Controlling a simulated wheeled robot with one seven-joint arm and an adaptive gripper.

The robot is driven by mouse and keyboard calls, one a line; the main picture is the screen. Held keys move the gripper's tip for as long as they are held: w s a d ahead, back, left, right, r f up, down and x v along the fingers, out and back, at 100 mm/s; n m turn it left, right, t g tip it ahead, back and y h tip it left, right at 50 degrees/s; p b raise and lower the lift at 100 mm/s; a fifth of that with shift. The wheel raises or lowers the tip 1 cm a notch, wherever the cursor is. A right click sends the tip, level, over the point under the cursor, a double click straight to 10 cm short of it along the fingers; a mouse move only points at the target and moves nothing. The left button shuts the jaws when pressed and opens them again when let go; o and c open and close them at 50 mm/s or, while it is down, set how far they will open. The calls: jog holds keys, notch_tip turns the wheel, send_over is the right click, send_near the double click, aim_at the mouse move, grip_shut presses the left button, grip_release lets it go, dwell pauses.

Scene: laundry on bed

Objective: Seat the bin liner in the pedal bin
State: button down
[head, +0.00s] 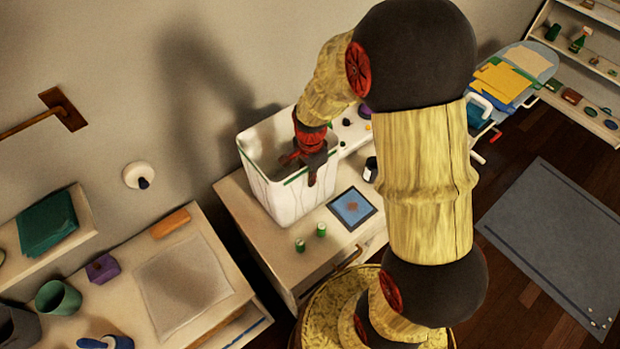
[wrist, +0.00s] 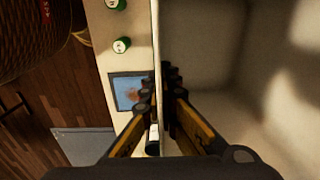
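The white pedal bin (head: 289,203) stands upright on a low cabinet against the wall. A pale lining shows inside it, and a green band runs along parts of its rim; I take this to be the bin liner (head: 262,146). Where liner and bin wall part is hard to tell. My gripper (head: 312,178) points down at the bin's near right rim. In the wrist view my gripper (wrist: 158,88) has one finger outside and one inside the wall, both close against the thin edge. It looks shut on it. The pale interior (wrist: 205,45) fills the right side.
Two small green cylinders (head: 311,237), a blue picture tile (head: 351,207) and a dark-lidded jar (head: 370,169) stand on the cabinet beside the bin. A wicker basket (head: 318,310) sits in front. A desk (head: 232,268) is at left. The floor around the grey mat (head: 560,240) is clear.

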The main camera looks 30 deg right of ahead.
jog(key=shift+f, duration=0.2)
jog(key=c, duration=2.1)
grip_release()
jog(key=shift+o, duration=0.3)
jog(key=shift+r, duration=0.1)
